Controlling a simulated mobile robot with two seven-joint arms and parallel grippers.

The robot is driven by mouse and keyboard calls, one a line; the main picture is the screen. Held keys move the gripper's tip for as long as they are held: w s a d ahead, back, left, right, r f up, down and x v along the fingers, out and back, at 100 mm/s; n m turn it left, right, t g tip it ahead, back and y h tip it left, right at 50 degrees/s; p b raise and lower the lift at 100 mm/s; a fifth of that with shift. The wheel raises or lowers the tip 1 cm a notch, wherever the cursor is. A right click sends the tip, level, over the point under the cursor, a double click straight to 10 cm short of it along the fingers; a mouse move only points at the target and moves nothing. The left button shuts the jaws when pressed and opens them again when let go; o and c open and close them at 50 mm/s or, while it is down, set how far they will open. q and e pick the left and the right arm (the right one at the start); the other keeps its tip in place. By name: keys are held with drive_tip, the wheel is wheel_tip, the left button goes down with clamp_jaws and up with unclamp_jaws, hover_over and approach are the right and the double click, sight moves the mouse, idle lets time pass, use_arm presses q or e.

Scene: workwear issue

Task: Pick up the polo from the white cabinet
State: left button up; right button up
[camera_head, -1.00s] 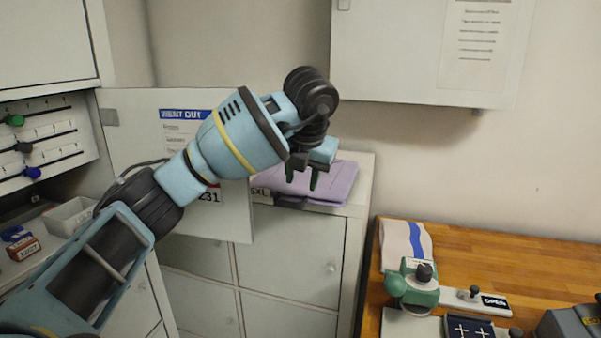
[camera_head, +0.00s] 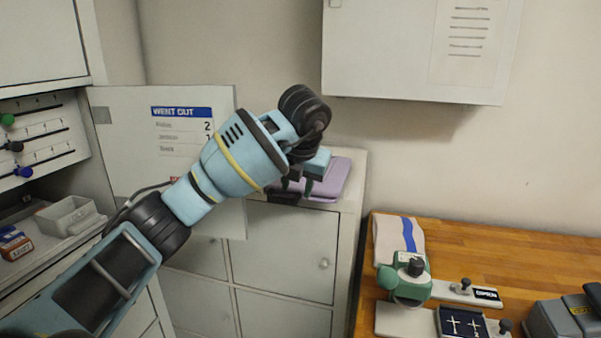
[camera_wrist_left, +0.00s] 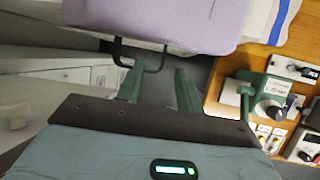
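The polo is a folded lavender garment (camera_head: 334,178) lying on top of the white cabinet (camera_head: 285,250), near its right end. It also shows at the top of the left wrist view (camera_wrist_left: 160,18), beyond the fingertips. My left gripper (camera_head: 297,187) is at the polo's front left part in the head view and hides some of it. In the left wrist view its two green fingers (camera_wrist_left: 158,85) are apart with nothing between them. A thin black bent bar (camera_wrist_left: 140,60) shows between the fingers and the polo. My right gripper is not in view.
An open white door with a notice (camera_head: 182,135) stands left, behind my left arm. A wall cabinet (camera_head: 400,50) hangs above right. A wooden worktop (camera_head: 465,250) at right holds a striped cloth (camera_head: 400,238), a green device (camera_head: 405,279) and other equipment.

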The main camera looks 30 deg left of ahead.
sight(298, 197)
use_arm(q)
drive_tip(key=shift+w+f, duration=0.5)
drive_tip(key=shift+f, duration=0.4)
drive_tip(key=shift+x, duration=0.9)
drive_tip(key=shift+a+r, duration=0.1)
clamp_jaws()
